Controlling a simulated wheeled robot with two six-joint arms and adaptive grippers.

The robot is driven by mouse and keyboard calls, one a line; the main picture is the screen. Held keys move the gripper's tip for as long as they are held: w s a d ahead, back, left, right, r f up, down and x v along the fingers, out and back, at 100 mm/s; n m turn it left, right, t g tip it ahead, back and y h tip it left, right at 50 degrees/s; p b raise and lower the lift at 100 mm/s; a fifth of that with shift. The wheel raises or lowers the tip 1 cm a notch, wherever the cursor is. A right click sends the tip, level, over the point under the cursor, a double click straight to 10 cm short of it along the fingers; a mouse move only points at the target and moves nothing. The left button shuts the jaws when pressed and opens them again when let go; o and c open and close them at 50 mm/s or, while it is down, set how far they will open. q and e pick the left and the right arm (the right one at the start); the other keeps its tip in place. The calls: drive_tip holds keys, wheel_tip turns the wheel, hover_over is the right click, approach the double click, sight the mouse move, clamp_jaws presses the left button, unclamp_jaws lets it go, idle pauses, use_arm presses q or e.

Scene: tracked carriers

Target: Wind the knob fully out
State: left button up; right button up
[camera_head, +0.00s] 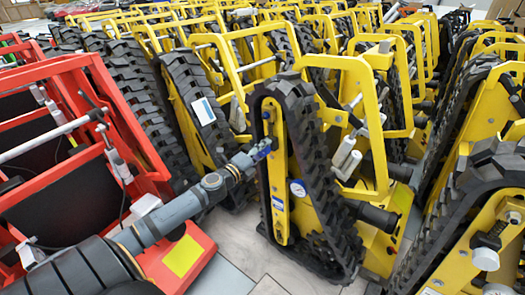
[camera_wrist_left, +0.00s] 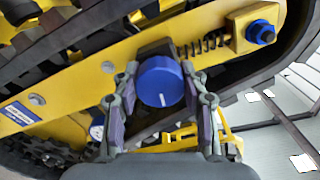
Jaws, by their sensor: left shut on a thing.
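The blue round knob (camera_wrist_left: 160,80) sits on the yellow side plate (camera_wrist_left: 75,85) of a tracked carrier. A short white line on its face points down in the left wrist view. My left gripper (camera_wrist_left: 160,92) is shut on the knob, with one finger on each side of it. In the head view my left gripper (camera_head: 261,151) reaches the upper part of the yellow plate (camera_head: 278,180) inside the black track; the fingers mostly hide the knob there. A spring on a rod (camera_wrist_left: 210,44) runs from behind the knob to a blue nut (camera_wrist_left: 261,32). My right gripper is not in view.
A round white gauge (camera_head: 298,188) is on the same carrier below my gripper. A red carrier frame (camera_head: 125,125) stands close at the left, beside my left arm. Yellow tracked carriers crowd behind and to the right. Some grey floor (camera_head: 225,240) is bare at the front.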

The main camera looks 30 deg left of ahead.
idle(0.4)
use_arm(q)
drive_tip(key=o, duration=1.2)
drive_tip(key=shift+c, duration=0.2)
